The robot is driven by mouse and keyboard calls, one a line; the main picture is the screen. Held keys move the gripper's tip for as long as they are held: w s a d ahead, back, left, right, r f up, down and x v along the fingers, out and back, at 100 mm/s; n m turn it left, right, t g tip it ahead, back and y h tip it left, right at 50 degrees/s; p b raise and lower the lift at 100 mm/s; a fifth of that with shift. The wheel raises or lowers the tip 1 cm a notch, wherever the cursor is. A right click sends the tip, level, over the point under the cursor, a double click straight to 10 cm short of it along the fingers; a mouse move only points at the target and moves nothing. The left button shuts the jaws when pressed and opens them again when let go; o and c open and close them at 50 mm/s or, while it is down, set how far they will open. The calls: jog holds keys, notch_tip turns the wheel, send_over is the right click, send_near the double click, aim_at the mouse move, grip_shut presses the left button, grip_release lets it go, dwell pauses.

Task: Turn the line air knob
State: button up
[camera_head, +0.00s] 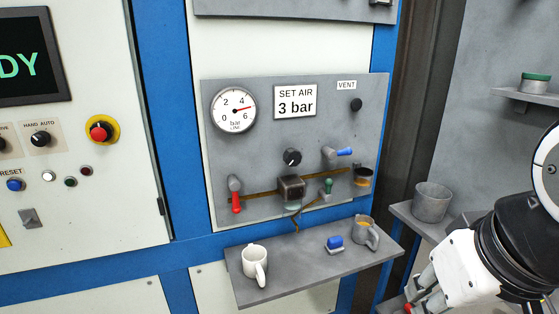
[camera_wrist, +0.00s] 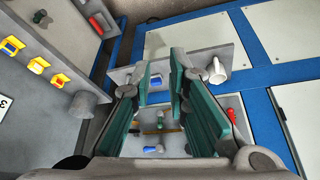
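A black knob (camera_head: 291,157) sits on the grey panel (camera_head: 300,130) above a brass pipe (camera_head: 265,192). No label for it is readable. A second black knob (camera_head: 356,104) is under the VENT label. The sign (camera_head: 295,101) reads SET AIR 3 bar. My gripper (camera_head: 424,293) is at the lower right, well apart from the panel. In the wrist view my gripper (camera_wrist: 160,88) is open and empty, its green-padded fingers wide apart. The black knob cannot be made out there.
Red (camera_head: 235,197), blue (camera_head: 342,152) and green (camera_head: 327,187) handles surround the pipe. A shelf (camera_head: 270,287) below holds a white mug (camera_head: 254,263), a blue object (camera_head: 335,243) and a grey mug (camera_head: 364,232). A grey cup (camera_head: 432,202) stands on a right-hand ledge.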

aim_at(294, 161)
jog(key=o, duration=0.8)
jog(key=w, duration=0.2)
jog(key=w+f+m, duration=0.1)
jog(key=w, duration=0.1)
jog(key=w+f+m, duration=0.1)
jog(key=shift+w+a+h, duration=0.3)
jog(key=shift+w+h, duration=0.1)
jog(key=shift+o, duration=0.2)
jog(key=w+a+f+m+t+y, duration=0.1)
jog(key=w+a+f+m+y, duration=0.1)
jog(key=w+a+f+m, duration=0.4)
jog(key=w+a+f+m+t+y, duration=0.15)
jog(key=w+f, duration=0.25)
jog(key=w, duration=0.4)
jog(key=w+a+f+m+y, duration=0.3)
jog(key=w+a+f+m, duration=0.2)
jog(key=w, duration=0.2)
jog(key=w+a+r+m+t+y, duration=0.2)
jog(key=w+r+m+t, duration=0.3)
jog(key=w+m, duration=0.25)
jog(key=w+d+r+m+t+h, duration=0.2)
jog(key=w+d+r+m+t, duration=0.4)
jog(key=m, duration=0.4)
jog(key=shift+g, duration=0.55)
jog(key=x, duration=0.8)
jog(key=r+b+x, duration=0.1)
jog(key=x, duration=0.3)
jog(key=shift+d, duration=0.15)
